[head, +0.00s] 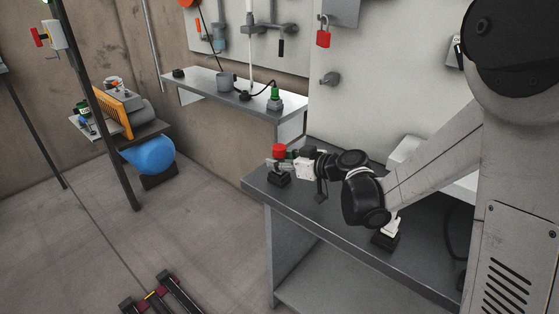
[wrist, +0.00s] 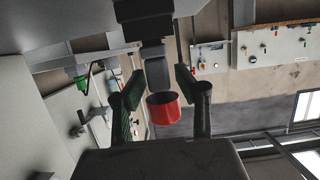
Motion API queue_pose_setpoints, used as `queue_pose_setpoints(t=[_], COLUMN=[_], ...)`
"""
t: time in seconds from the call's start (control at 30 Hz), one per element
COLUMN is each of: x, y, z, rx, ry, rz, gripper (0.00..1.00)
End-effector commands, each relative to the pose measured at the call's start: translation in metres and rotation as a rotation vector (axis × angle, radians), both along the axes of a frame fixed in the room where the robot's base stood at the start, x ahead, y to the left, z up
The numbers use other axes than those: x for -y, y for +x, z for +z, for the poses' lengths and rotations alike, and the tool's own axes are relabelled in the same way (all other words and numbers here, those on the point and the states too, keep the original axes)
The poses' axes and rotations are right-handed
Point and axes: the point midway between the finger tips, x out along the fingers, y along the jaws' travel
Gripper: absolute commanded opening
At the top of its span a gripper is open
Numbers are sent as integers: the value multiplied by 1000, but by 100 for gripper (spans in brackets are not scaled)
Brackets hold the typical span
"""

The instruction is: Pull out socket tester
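A piece with a red round cap (head: 279,149) stands upright on a black base (head: 279,178) at the left end of the workbench; I take it to be the socket tester, but its label cannot be read. My gripper (head: 288,163) reaches it from the right, with its fingertips around its upper part. In the wrist view the red cap (wrist: 164,108) sits between the two fingers, with a dark body (wrist: 155,68) beyond it. The fingers stand on either side with narrow gaps visible, so my gripper (wrist: 163,95) looks open. Contact cannot be told in the head view.
The grey workbench (head: 345,240) carries a white piece on a black base (head: 388,237) at the right. A wall shelf (head: 225,93) behind holds a green-topped piece (head: 275,99) and a grey cup (head: 226,80). A red padlock (head: 323,36) hangs on the panel.

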Motion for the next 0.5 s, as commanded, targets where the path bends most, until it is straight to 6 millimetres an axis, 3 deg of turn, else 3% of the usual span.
queue_pose_setpoints(t=[0.03,0.2,0.5], x=[0,0,0], y=[0,0,0], z=[0,0,0], rx=[0,0,0], ry=[0,0,0], rz=[0,0,0], gripper=[23,0,0])
